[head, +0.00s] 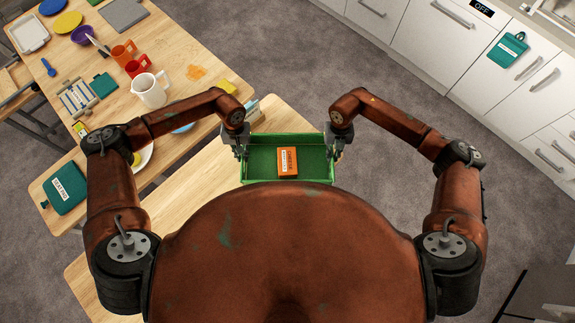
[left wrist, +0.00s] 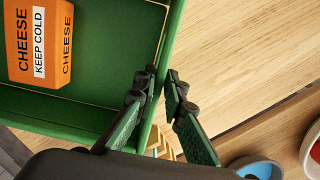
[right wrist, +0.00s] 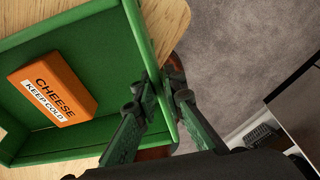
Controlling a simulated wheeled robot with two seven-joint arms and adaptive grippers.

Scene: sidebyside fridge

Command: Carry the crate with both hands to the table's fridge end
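The green crate (head: 262,137) is in front of my body, at the right end of a light wooden surface (head: 200,178). An orange cheese pack (head: 287,162) lies inside it, labelled "CHEESE KEEP COLD". My left gripper (head: 241,150) is at the crate's left wall; the left wrist view (left wrist: 158,82) shows its fingers on either side of that wall. My right gripper (head: 334,150) straddles the right wall, as the right wrist view (right wrist: 161,92) shows. Both look shut on the crate. I cannot tell whether the crate rests on the wood or hangs slightly above it.
White cabinets (head: 425,45) line the upper right. Grey floor (head: 300,55) lies open between. No fridge is identifiable.

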